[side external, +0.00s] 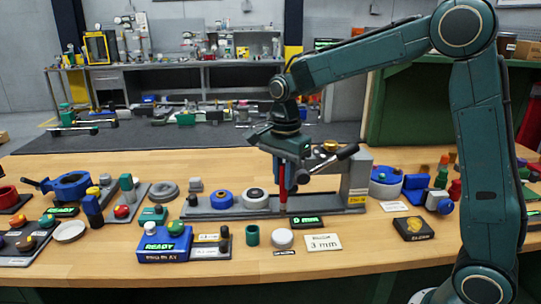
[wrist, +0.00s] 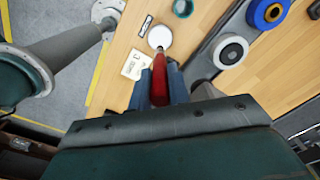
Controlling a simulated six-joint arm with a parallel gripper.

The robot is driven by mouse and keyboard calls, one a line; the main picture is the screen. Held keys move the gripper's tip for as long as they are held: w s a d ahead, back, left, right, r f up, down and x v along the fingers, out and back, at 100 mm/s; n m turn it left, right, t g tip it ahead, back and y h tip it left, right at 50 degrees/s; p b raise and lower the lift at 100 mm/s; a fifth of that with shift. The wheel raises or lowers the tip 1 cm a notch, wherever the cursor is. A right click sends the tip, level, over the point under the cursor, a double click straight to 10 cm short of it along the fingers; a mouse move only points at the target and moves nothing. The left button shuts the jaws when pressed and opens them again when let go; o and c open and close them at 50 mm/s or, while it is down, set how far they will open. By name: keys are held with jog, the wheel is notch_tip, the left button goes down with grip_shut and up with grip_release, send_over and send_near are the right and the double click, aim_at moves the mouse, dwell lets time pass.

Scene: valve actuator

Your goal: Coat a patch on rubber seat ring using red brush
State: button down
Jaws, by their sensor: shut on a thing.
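My gripper (side external: 287,158) is shut on the red brush (side external: 283,181), which hangs down from the fingers above the table, in front of the grey rail fixture. In the wrist view the red brush (wrist: 168,85) sits between the blue-grey fingers of my gripper (wrist: 165,82). Its far end overlaps the white disc in that view; whether they touch I cannot tell. A grey ring (side external: 163,189) lies flat at left. A blue ring (side external: 222,198) and a dark-and-white ring (side external: 255,197) are on the rail fixture. I cannot tell which is the rubber seat ring.
A white disc (side external: 283,238), a green cup (side external: 252,235), a "3 mm" card (side external: 323,242) and a "0 mm" display (side external: 306,222) stand near the front. A blue box showing READY (side external: 163,247) is at front left. The rail's grey upright (side external: 355,180) is right of my gripper.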

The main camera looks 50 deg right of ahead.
aim_at(283, 202)
jog(key=shift+f, duration=2.85)
jog(key=shift+f, duration=0.65)
dwell(0.7)
jog(key=shift+r, duration=3.6)
jog(key=shift+d+r, duration=0.1)
jog(key=w+d+r+n, duration=0.3)
jog(key=d+r+n, duration=0.3)
jog(key=n, duration=1.2)
jog(key=shift+r, duration=0.95)
